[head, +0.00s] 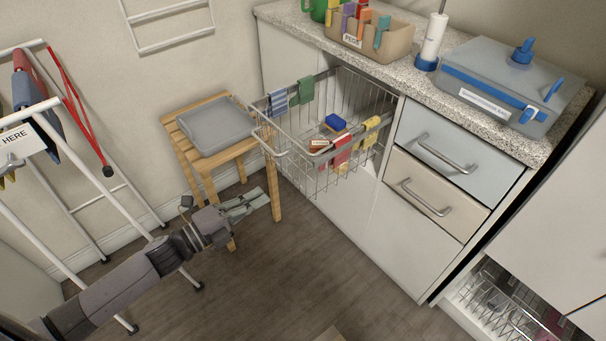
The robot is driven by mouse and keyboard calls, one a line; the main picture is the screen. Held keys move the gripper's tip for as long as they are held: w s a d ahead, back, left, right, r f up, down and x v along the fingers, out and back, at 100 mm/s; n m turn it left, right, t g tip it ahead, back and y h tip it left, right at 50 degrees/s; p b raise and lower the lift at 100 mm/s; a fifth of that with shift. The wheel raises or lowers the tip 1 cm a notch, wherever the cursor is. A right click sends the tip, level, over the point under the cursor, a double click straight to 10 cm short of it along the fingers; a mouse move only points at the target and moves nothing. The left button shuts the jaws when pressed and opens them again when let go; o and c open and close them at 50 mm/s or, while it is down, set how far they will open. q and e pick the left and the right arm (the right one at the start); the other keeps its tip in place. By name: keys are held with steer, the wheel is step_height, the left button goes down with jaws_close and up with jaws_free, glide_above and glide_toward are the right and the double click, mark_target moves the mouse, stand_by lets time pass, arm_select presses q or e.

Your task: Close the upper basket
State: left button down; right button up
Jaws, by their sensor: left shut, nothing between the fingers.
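The upper wire basket (284,160) is pulled out of the cabinet under the granite counter. Its front faces left, towards the wooden stool. Cloths hang over its rims: a blue striped one (278,104), a green one (306,89), and red and yellow ones on the near side. A blue item (335,122) and small boxes lie inside. My left gripper (256,201) is shut and empty, in front of the stool legs, below and left of the basket and apart from it. My right gripper is not in view.
A wooden stool (178,129) with a grey tray (214,125) stands close to the basket's front. Drawers (448,152) are shut at right. A lower rack (500,299) shows at bottom right. A white drying rack stands at left. The floor (290,270) is clear in the middle.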

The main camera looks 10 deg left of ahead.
mark_target(308, 169)
arm_select(q)
steer(key=x, duration=1.2)
steer(key=shift+w, duration=0.1)
steer(key=shift+w+d, duration=0.1)
steer(key=shift+d, duration=0.05)
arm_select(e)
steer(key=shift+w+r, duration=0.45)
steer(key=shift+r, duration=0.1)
arm_select(q)
steer(key=shift+w, duration=0.1)
